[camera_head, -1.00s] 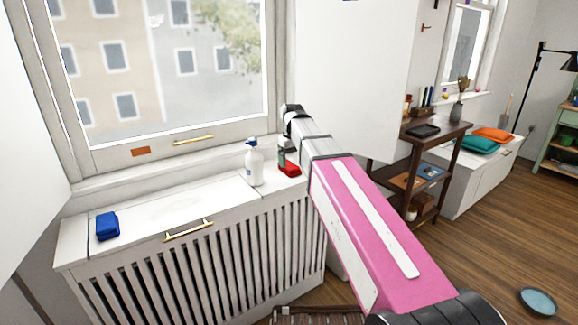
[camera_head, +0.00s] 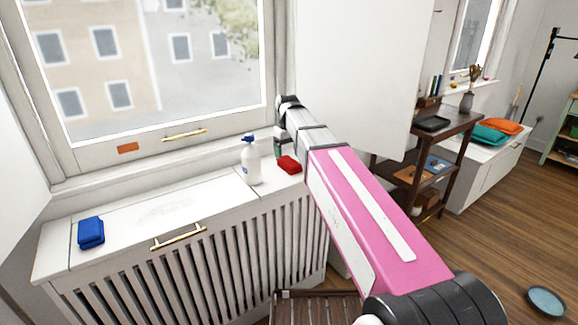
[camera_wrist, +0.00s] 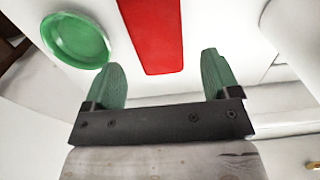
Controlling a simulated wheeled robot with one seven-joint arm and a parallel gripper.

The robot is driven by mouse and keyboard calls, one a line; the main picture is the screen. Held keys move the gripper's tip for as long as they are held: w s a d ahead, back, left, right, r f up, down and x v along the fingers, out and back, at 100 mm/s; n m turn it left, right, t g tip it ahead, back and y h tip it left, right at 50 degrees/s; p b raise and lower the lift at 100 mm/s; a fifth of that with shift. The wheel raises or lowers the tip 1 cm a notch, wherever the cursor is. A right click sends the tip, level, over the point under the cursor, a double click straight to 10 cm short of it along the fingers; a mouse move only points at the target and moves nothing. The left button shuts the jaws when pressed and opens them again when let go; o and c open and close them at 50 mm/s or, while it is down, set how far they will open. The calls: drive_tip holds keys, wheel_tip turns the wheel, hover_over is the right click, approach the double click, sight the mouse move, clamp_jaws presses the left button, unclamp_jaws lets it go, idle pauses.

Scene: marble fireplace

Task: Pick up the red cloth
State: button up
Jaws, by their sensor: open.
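The red cloth (camera_head: 289,165) lies folded on the right part of the white radiator cover (camera_head: 120,215), beside my arm. In the wrist view the red cloth (camera_wrist: 150,35) is a long red shape, cut off by the top edge. My gripper (camera_wrist: 162,68) is open, with its two green fingers on either side of the cloth's line. The near end of the cloth shows between and a little past the fingertips, and nothing is held. Whether the fingertips touch the cover cannot be told. In the head view my arm hides much of the gripper.
A white spray bottle (camera_head: 250,162) stands just left of the cloth. A folded blue cloth (camera_head: 91,232) lies at the cover's left end. A green round dish (camera_wrist: 75,40) is close to the left finger in the wrist view. The cover's middle is clear.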

sight(289, 161)
drive_tip(key=shift+d+f, duration=0.2)
drive_tip(key=shift+f, duration=2.45)
drive_tip(key=c, duration=0.7)
